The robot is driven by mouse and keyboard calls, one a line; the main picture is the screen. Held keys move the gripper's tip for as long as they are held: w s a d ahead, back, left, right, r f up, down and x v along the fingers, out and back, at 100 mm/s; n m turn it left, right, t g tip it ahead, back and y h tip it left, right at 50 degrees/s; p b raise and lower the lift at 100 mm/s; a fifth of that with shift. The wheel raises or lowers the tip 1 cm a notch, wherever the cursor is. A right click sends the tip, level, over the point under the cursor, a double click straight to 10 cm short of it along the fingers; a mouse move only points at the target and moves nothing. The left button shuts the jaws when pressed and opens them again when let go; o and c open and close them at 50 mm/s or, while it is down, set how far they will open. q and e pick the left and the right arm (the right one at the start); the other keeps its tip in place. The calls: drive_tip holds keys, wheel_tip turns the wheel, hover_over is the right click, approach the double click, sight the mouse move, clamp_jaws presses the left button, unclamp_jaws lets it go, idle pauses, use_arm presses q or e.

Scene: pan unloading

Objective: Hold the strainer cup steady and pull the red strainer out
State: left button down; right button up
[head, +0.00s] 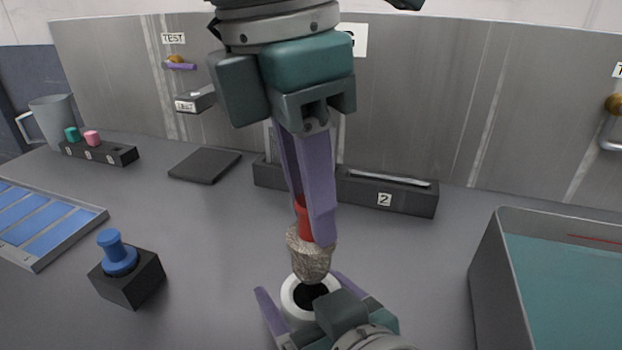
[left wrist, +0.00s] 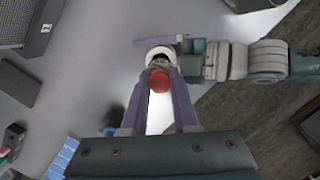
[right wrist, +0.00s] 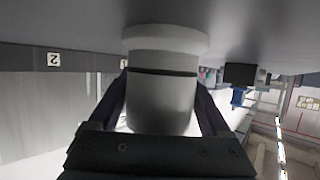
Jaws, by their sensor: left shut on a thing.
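The red strainer (head: 304,222) has a red top and a woven, tan-grey basket. My left gripper (head: 312,225) is shut on its red top and holds it basket down over the strainer cup. The red top also shows between the fingers in the left wrist view (left wrist: 159,80). The strainer cup (head: 290,301) is white with a dark opening. The basket's lower end overlaps the cup's far rim in the head view; I cannot tell whether it is fully clear. My right gripper (head: 300,292) has its fingers on both sides of the cup (right wrist: 163,95), with a visible gap.
A blue knob on a black block (head: 128,277) stands at left, near a blue-panelled tray (head: 100,214). A grey bin (head: 488,262) stands at right. A long dark holder marked 2 (head: 410,203) lies behind. Grey table is clear between these.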

drive_tip(key=shift+o, duration=1.1)
